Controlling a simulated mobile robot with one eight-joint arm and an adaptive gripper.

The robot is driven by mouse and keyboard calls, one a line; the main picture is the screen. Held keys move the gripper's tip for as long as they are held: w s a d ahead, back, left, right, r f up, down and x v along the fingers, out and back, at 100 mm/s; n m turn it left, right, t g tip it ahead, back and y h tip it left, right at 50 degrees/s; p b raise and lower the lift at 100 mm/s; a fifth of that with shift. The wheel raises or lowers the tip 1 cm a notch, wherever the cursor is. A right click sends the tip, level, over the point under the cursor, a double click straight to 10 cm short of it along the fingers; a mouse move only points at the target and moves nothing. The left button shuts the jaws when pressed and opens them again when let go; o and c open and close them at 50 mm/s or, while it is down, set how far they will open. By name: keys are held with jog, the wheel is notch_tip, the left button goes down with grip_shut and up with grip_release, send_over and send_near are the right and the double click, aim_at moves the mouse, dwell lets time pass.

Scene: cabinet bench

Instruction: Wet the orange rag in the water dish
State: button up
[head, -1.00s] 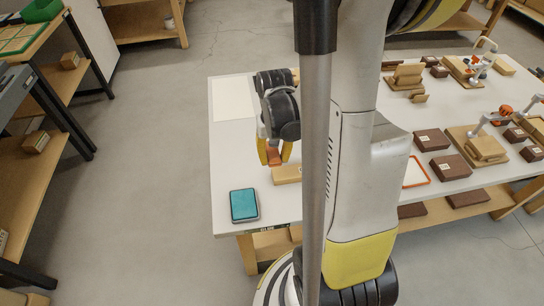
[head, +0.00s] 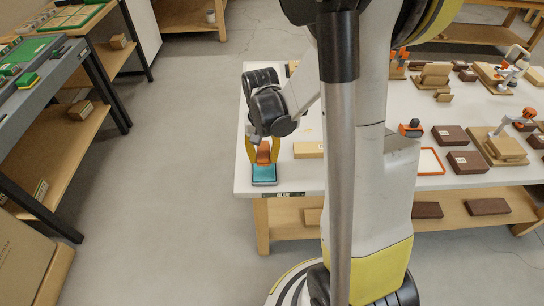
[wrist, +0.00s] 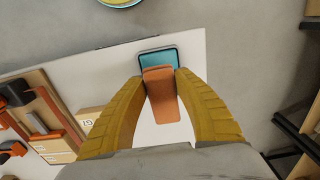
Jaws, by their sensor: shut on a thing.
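The orange rag (head: 264,153) is held between the yellow fingers of my gripper (head: 263,150), which is shut on it. The rag hangs over the blue water dish (head: 264,175), near the front left corner of the white table. In the wrist view the rag (wrist: 164,98) sits between the fingertips of my gripper (wrist: 160,76) and overlaps the near part of the dish (wrist: 158,56). The far part of the dish shows blue water inside a grey rim. I cannot tell whether the rag touches the water.
A tan block (head: 308,150) lies on the white table (head: 300,179) right of the dish. An orange-framed tray (head: 430,161) and several brown boxes (head: 466,162) are farther right. A grey workbench (head: 62,75) stands at left, with clear floor between. My arm hides the table's middle.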

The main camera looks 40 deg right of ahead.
aim_at(264, 174)
jog(key=shift+w+d, duration=0.1)
jog(key=shift+w, duration=0.05)
jog(key=shift+f+b, duration=2.55)
jog(key=shift+f, duration=0.4)
jog(key=shift+f+b, duration=0.6)
jog(key=shift+r, duration=0.2)
jog(key=shift+c, duration=0.5)
notch_tip(264, 174, up, 7)
jog(key=p, duration=0.5)
jog(key=shift+f, duration=0.15)
